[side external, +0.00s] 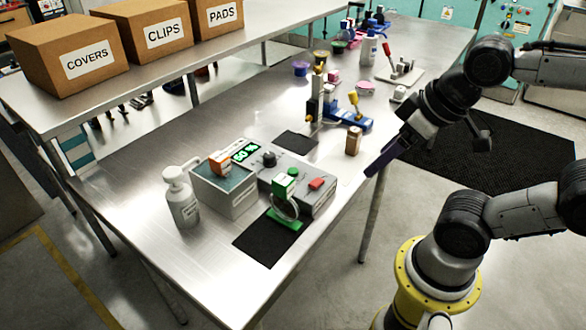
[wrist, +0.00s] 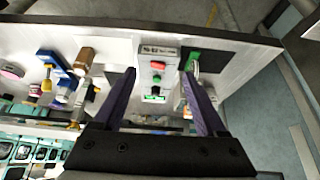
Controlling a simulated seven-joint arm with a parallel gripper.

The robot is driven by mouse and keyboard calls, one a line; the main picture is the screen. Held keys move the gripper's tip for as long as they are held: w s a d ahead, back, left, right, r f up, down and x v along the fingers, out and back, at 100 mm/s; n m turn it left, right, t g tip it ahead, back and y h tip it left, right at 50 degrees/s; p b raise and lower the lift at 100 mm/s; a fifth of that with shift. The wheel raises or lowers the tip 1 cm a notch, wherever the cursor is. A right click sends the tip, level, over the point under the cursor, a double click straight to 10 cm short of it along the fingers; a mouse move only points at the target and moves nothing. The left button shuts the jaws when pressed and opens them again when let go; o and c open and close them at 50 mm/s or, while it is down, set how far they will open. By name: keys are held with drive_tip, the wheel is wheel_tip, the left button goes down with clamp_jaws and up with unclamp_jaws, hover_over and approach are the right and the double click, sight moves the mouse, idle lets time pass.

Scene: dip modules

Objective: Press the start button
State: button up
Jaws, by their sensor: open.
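A grey control box (side external: 302,196) sits on the steel table. Its top carries a red button (side external: 316,183), a small green button (side external: 293,171), a black knob (side external: 270,160) and a lit green display (side external: 245,152). The wrist view shows the box (wrist: 172,54), with the red button (wrist: 157,65) and green button (wrist: 156,78) between my fingers in the picture. No readable label shows which button is start. My gripper (side external: 371,172) is open and empty, above the table's right edge, to the right of the box and apart from it; its purple fingers also show in the wrist view (wrist: 160,75).
A green stand with a clear ring (side external: 285,208) stands in front of the box on a black mat (side external: 262,243). A grey bin (side external: 230,200) and white pump bottle (side external: 182,205) are to the left. A brown block (side external: 353,140) and blue-based device (side external: 345,121) stand behind.

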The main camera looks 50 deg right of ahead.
clamp_jaws()
idle(1.6)
